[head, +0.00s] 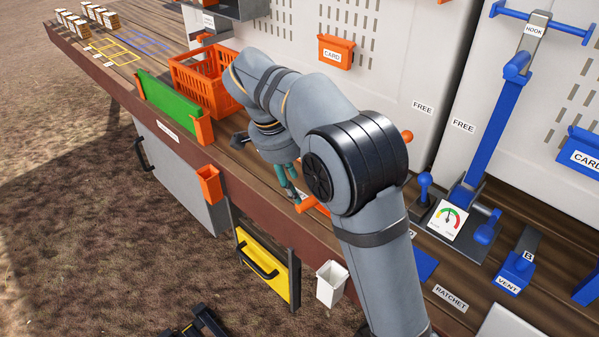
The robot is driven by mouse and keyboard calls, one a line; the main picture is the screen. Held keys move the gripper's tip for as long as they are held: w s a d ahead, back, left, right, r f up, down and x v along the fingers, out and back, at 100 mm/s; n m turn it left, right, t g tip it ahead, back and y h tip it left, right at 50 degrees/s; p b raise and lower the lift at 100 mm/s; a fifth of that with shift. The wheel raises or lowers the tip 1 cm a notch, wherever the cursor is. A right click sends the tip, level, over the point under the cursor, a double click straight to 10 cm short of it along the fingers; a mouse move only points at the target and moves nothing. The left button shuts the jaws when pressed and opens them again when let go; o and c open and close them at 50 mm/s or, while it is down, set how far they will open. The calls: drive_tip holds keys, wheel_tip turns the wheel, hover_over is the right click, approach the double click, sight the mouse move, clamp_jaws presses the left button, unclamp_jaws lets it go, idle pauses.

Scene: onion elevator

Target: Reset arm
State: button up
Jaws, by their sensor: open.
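My gripper (290,183) is at the end of my grey arm, pointing down over the front part of the wooden bench (250,190). Its teal fingers are partly in view; they are open and hold nothing that I can see. An orange part (312,205) lies close to the fingertips, partly hidden by my arm; I cannot tell whether they touch. My arm reaches up from the lower right and bends at a black joint, covering the middle of the bench.
An orange crate (190,84) stands left of my gripper, behind a green panel (170,100). An orange cup (209,185) and a white cup (331,283) hang at the front edge. A blue lever (490,130) and a gauge (446,221) stand at right. Open ground lies in front.

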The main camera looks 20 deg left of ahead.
drive_tip(key=shift+v, duration=1.35)
drive_tip(key=shift+f, duration=0.1)
drive_tip(key=x, duration=1.2)
wheel_tip(320, 180, up, 3)
drive_tip(key=shift+w+f+p, duration=0.1)
drive_tip(key=shift+w+p, duration=0.05)
drive_tip(key=shift+p, duration=0.95)
drive_tip(key=shift+r+p, duration=0.3)
drive_tip(key=shift+r, duration=0.25)
